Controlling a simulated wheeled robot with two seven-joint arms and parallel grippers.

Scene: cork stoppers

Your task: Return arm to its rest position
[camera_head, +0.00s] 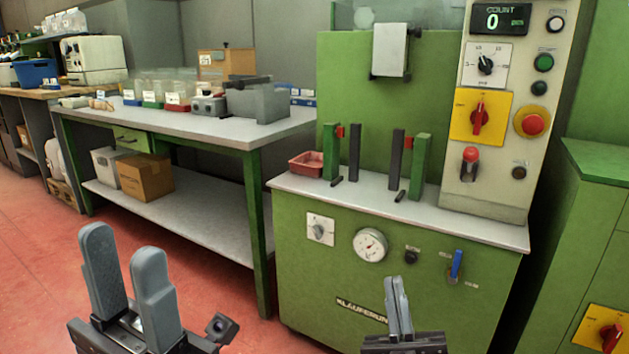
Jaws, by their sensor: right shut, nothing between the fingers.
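My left gripper (124,245) is at the lower left of the head view, over the red floor in front of the workbench. Its two grey fingers point up with a gap between them and nothing in it. My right gripper (397,280) is at the bottom centre-right, in front of the green machine (325,275). Its grey fingers are together and hold nothing. Most of both arms is outside the picture.
A workbench (220,133) with bins and a grey device stands behind on the left. The machine's top carries a red tray (306,164) and upright posts; a control panel (500,110) rises at its right. A green cabinet (600,160) stands at far right. Open floor lies left.

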